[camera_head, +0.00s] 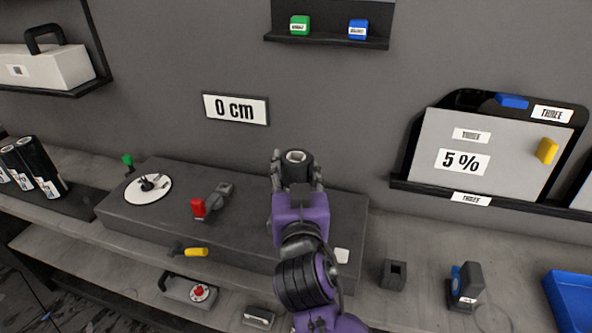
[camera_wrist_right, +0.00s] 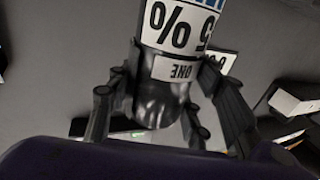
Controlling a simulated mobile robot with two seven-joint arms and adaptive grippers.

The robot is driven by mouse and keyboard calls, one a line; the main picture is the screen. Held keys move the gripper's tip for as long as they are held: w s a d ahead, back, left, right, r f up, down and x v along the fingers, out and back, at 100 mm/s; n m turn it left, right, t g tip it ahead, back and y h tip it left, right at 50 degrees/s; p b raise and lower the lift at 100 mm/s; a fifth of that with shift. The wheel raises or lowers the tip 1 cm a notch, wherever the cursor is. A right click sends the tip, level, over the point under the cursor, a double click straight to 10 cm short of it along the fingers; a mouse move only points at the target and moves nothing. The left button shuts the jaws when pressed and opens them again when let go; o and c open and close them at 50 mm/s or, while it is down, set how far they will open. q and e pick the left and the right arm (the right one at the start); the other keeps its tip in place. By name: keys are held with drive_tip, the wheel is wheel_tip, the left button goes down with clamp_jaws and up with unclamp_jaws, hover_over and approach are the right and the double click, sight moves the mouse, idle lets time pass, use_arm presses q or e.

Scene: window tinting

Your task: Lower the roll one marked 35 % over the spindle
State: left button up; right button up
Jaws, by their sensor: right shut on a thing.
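My right gripper (camera_head: 297,184) is shut on a black roll (camera_head: 297,170), held upright over the right part of the dark grey bench unit (camera_head: 330,225). The roll's open top end shows between the fingers. In the right wrist view the roll (camera_wrist_right: 165,95) sits between the fingers (camera_wrist_right: 165,110); its labels read "ONE" and, partly cut off, a number ending in "5 %". A white disc (camera_head: 135,195) with a small dark fitting (camera_head: 148,184), perhaps the spindle, is on the unit's left end, well apart from the roll. My left gripper is not in view.
Several black rolls (camera_head: 38,165) stand at the far left. A red-topped part (camera_head: 199,207) is on the unit between disc and gripper. A "0 cm" sign (camera_head: 236,108) hangs behind; a blue tray (camera_head: 570,300) is at right.

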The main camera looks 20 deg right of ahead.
drive_tip(key=o, duration=1.5)
